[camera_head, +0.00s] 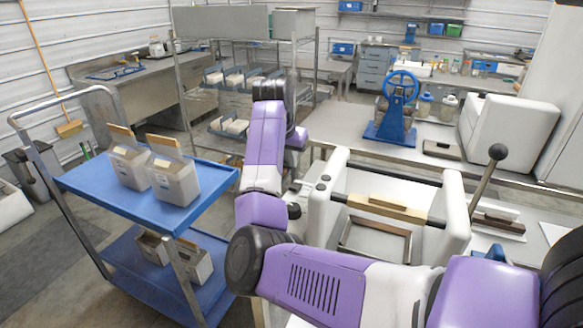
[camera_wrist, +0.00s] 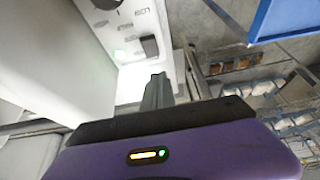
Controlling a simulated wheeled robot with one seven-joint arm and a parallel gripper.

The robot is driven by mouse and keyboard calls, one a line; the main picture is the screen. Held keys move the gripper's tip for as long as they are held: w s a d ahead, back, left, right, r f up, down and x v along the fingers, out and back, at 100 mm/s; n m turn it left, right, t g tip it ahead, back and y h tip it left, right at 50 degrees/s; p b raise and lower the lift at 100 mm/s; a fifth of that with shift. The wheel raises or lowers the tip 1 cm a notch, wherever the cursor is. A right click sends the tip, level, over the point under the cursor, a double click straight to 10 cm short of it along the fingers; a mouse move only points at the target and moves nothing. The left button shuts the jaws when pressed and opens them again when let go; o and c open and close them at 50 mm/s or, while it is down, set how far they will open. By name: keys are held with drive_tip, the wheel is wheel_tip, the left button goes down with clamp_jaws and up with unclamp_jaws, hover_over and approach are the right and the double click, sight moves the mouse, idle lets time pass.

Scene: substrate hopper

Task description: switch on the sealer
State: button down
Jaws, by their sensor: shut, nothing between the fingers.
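The sealer (camera_head: 323,215) is a white machine with two side panels and a dark bar between them, right of centre in the head view. My gripper (camera_wrist: 158,80) is shut and empty. Its fingertips point at the control face, just below the dark switch in the picture. I cannot tell whether they touch it. In the head view my fingertips cannot be made out clearly beside the sealer's left side.
A blue two-level cart (camera_head: 100,188) with several grey boxes stands at left, close to my arm. A bench (camera_head: 350,130) behind holds a blue hand-wheel press (camera_head: 392,115). A black-knobbed lever (camera_head: 487,175) rises right of the sealer. Some floor is free left of the cart.

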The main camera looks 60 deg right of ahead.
wheel_tip(320, 180, up, 7)
drive_tip(key=shift+a+b, duration=0.2)
drive_tip(key=shift+b, duration=0.2)
idle(0.4)
